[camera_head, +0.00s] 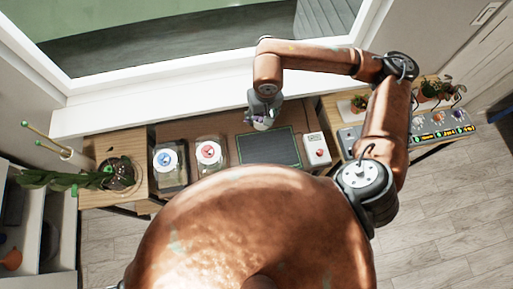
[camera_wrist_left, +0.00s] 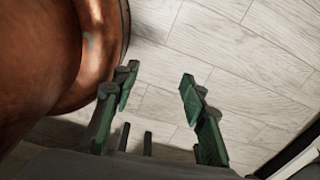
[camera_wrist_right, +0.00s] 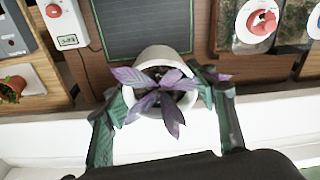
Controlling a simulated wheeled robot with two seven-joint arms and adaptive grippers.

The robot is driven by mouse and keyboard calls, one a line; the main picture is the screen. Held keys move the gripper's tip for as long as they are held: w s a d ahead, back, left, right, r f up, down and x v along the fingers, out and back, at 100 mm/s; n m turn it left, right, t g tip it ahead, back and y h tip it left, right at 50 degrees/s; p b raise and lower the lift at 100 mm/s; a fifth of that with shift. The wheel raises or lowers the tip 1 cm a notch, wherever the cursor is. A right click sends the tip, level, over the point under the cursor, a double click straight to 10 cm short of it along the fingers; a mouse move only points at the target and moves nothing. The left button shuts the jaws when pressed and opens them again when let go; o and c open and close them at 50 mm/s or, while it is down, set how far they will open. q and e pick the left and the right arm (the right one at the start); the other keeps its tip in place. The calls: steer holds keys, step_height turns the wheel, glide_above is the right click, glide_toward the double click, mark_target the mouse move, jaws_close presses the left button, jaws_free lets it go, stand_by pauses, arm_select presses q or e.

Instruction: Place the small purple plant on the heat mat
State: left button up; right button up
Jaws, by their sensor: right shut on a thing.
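The small purple plant (camera_wrist_right: 152,98) has pointed purple leaves and stands in a white pot (camera_wrist_right: 160,57). My right gripper (camera_wrist_right: 165,100) is shut on this pot, one finger on each side. In the head view the right gripper (camera_head: 264,108) and the purple plant (camera_head: 262,125) are at the far edge of the heat mat (camera_head: 283,149). The heat mat, a dark panel with a green outline, also shows in the right wrist view (camera_wrist_right: 135,28). I cannot tell the pot's height. My left gripper (camera_wrist_left: 158,84) is open and empty over the floor.
A white control box (camera_head: 317,150) with a red knob stands right of the mat. Two clear-lidded boxes with a blue dial (camera_head: 168,160) and a red dial (camera_head: 209,153) stand left. A leafy plant (camera_head: 95,178) leans at far left. The mat's visible surface is clear.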

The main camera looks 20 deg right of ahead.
steer(key=s+a+f+m+b, duration=0.3)
steer(key=s+f+m+b, duration=0.55)
steer(key=s+f, duration=0.35)
steer(key=shift+h, duration=0.4)
steer(key=w+d+f, duration=0.2)
steer(key=w+f, duration=0.1)
steer(key=w+d+f, duration=0.2)
steer(key=w+f, duration=0.1)
steer(key=w, duration=0.1)
steer(key=w+d+f, duration=0.2)
steer(key=w, duration=0.2)
steer(key=shift+w+f, duration=0.2)
steer(key=shift+f, duration=0.2)
steer(key=shift+w+d+f, duration=0.25)
steer(key=shift+w+f, duration=0.2)
steer(key=shift+f, duration=0.2)
step_height(320, 180, down, 3)
steer(key=shift+w+f, duration=0.15)
arm_select(q)
step_height(320, 180, down, 10)
steer(key=w, duration=0.1)
steer(key=shift+w+d+r, duration=0.15)
steer(key=shift+r, duration=0.1)
